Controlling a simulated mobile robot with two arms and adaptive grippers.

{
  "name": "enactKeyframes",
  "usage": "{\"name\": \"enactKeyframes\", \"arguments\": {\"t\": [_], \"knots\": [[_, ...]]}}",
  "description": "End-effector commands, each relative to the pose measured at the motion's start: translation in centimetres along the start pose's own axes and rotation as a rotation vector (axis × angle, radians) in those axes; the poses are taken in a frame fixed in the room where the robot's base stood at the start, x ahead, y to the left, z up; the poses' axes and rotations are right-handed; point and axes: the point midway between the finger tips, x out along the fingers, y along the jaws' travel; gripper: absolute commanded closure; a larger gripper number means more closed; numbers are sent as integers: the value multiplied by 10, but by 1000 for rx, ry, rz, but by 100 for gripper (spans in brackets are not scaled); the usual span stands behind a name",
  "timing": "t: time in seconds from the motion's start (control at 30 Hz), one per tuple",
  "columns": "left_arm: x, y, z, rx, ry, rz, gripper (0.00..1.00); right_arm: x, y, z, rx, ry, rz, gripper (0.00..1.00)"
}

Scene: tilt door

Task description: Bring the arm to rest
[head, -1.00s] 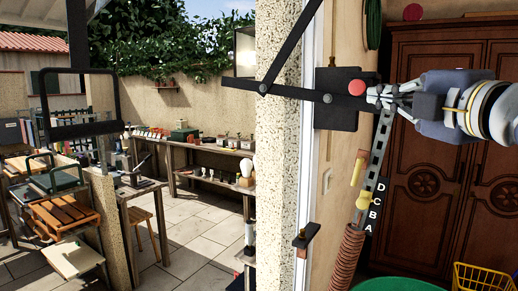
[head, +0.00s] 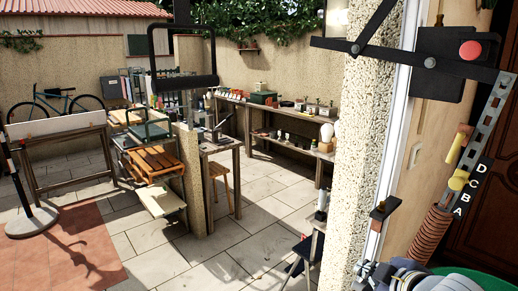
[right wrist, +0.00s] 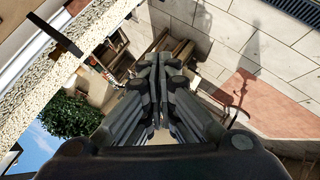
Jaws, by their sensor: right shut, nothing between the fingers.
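My right gripper (head: 372,272) is low at the bottom right of the head view, partly cut off by the frame edge. In the right wrist view, my right gripper (right wrist: 158,62) has its fingers together and holds nothing. It is apart from the red knob (head: 470,51), which sits on the black plate (head: 440,42) at the upper right. A black linkage arm (head: 385,52) reaches left from the plate. A slotted metal bar (head: 486,118) slants down from it, past the letters D C B A. My left gripper is not in view.
A rough wall post (head: 370,130) and a small dark bracket (head: 384,208) stand near my right arm. A coiled spring (head: 430,234) hangs close by. Workbenches with tools line the yard behind. The paved floor (head: 240,250) has open room.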

Motion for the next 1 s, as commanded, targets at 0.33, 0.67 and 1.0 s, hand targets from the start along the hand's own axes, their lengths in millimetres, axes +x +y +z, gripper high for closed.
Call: {"name": "enactKeyframes", "arguments": {"t": [0.33,0.67,1.0], "knots": [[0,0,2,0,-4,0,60,4,-174,96,414,-244,-215,100],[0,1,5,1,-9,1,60,-41,-277,161,691,-496,-285,100],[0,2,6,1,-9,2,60,-24,-335,204,773,-615,-304,100]]}}
